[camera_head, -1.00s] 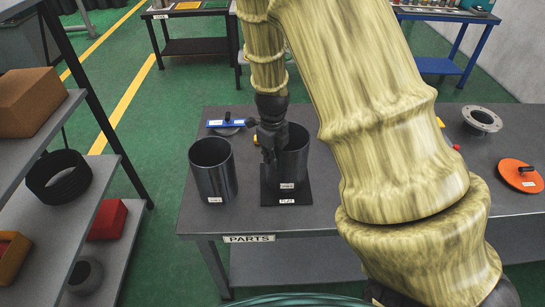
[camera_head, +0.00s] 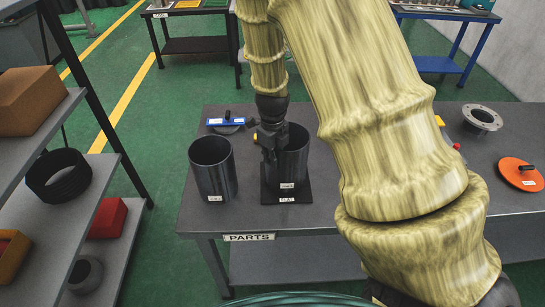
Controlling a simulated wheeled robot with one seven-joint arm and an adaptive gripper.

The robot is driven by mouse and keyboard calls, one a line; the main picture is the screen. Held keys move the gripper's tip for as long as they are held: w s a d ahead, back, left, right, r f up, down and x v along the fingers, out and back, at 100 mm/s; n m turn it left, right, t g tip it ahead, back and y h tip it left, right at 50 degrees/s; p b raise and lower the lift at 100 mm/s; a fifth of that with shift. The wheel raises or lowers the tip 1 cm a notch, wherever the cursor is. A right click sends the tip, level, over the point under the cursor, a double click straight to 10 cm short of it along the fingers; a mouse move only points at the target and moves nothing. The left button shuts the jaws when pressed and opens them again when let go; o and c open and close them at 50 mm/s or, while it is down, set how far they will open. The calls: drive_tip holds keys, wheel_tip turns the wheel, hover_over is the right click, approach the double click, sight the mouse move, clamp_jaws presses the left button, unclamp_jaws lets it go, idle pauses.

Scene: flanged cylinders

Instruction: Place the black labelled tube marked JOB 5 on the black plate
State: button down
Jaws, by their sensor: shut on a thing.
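A black labelled tube (camera_head: 291,170) stands upright on the black plate (camera_head: 303,193), which lies on the grey table and carries a white label at its front edge. The tube's own label is too small to read. My gripper (camera_head: 270,155) is at the tube's left rim, shut on its wall, and hides part of that side. A second black labelled tube (camera_head: 212,175) stands upright on the table to the left of the plate, apart from it. Its label is also too small to read.
A blue-handled tool (camera_head: 226,122) lies behind the tubes. A metal flange (camera_head: 482,119) and an orange disc (camera_head: 520,174) lie at the table's right. A shelf with boxes and a black ring (camera_head: 58,178) stands at the left. My arm covers the table's middle.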

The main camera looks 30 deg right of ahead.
drive_tip(key=shift+f, duration=0.15)
drive_tip(key=c, duration=1.5)
unclamp_jaws()
wheel_tip(320, 180, up, 12)
drive_tip(key=shift+s+a, duration=0.15)
